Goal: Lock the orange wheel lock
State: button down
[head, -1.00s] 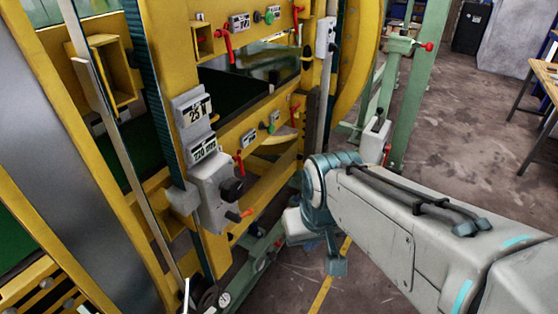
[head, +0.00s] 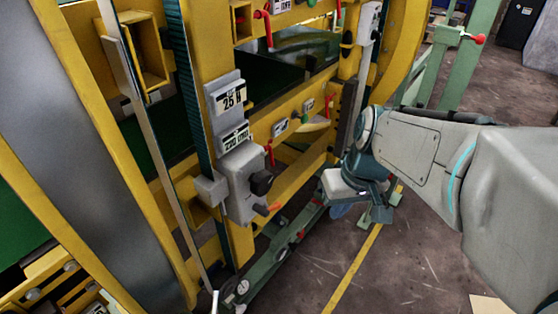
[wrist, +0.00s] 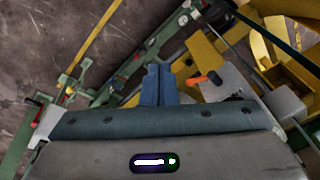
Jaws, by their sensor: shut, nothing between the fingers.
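The orange lever that appears to be the wheel lock (head: 267,209) sticks out low on a grey box on the yellow machine post, just under a black knob (head: 261,183). In the wrist view the orange lever (wrist: 202,78) is to the right of my fingers, apart from them. My gripper (wrist: 158,70) has its two blue fingers together with nothing between them. In the head view my gripper hangs to the right of the grey box (head: 239,180), with a clear gap to the lever; its fingertips are hard to make out there.
A green rail (head: 275,262) runs low along the machine's foot. Red levers hang on the yellow beams, one of them (head: 269,153) just above the black knob. A green post (head: 462,65) stands at the upper right. The floor with a yellow line (head: 352,268) is clear.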

jog(key=w+a+n+y, duration=0.2)
jog(key=w+n+y, duration=0.1)
jog(key=w, duration=0.4)
jog(key=w+a+n+y+b, duration=0.1)
jog(key=w+a+n+y, duration=0.1)
jog(key=w, duration=0.5)
jog(key=shift+w+a+f+n+g+y, duration=0.2)
jog(key=shift+w+f+n+g+y, duration=0.15)
jog(key=shift+n+y, duration=0.35)
jog(key=s+d+f+x, duration=0.1)
jog(key=s+x, duration=0.1)
jog(key=x, duration=1)
jog(key=shift+f+p, duration=0.35)
jog(key=shift+f, duration=0.2)
